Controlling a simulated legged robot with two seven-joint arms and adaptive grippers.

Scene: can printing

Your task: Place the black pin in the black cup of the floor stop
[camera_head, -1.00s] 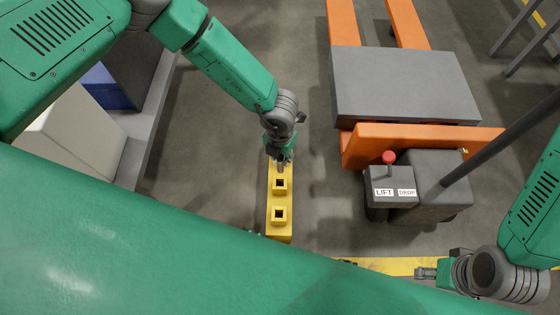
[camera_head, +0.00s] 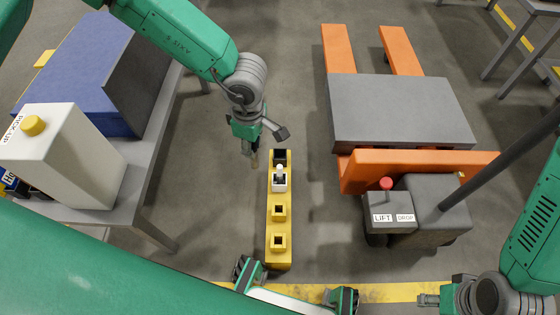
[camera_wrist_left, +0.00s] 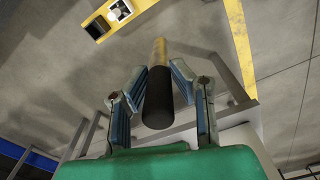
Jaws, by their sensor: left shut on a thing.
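The yellow floor stop (camera_head: 267,225) stands on the floor in the middle of the head view. Its black cup (camera_head: 280,155) is at the far end, beside a white cup (camera_head: 279,186) with a white pin in it. My left gripper (camera_head: 253,150) is just left of the black cup. It is shut on the black pin (camera_wrist_left: 158,100), which has a yellowish end. The pin is apart from the cup, and the black cup also shows in the left wrist view (camera_wrist_left: 98,28). My right gripper (camera_head: 428,300) is at the lower right, far from the stop; its fingers are too small to judge.
Two yellow cups are on the near part of the stop. An orange pallet truck (camera_head: 420,165) with a grey plate stands to the right. A grey table (camera_head: 150,185) with a white box (camera_head: 65,160) and a blue machine (camera_head: 85,75) is at left. Floor between is clear.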

